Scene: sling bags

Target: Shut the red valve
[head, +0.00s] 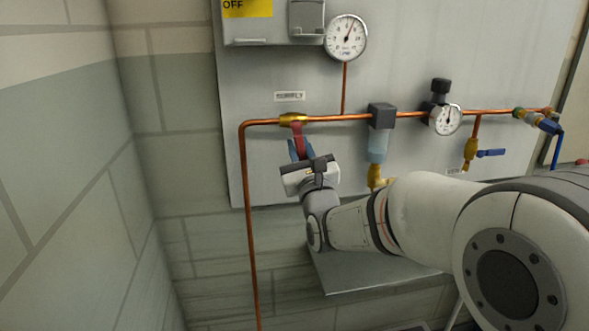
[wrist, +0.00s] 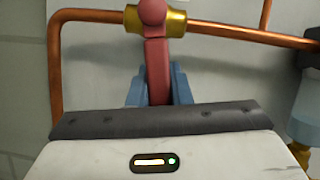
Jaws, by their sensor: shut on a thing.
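The red valve has a red lever handle (head: 298,136) on a brass body (head: 293,119) in the copper pipe, under a small label plate. The lever points down from the body, across the horizontal pipe. My gripper (head: 300,150) is below the valve with its blue fingers around the lever's lower part. In the wrist view the lever (wrist: 157,65) stands between the two blue fingers (wrist: 158,92), and the brass body (wrist: 172,22) is above. My gripper is shut on the lever. The lever's lower end is hidden behind the gripper body.
A pressure gauge (head: 346,38) is above the pipe. A filter bowl (head: 378,146), a regulator gauge (head: 446,119) and blue-handled valves (head: 491,153) (head: 548,125) are to the right. The vertical copper pipe (head: 247,210) runs down at left. A grey shelf (head: 370,274) is below my arm.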

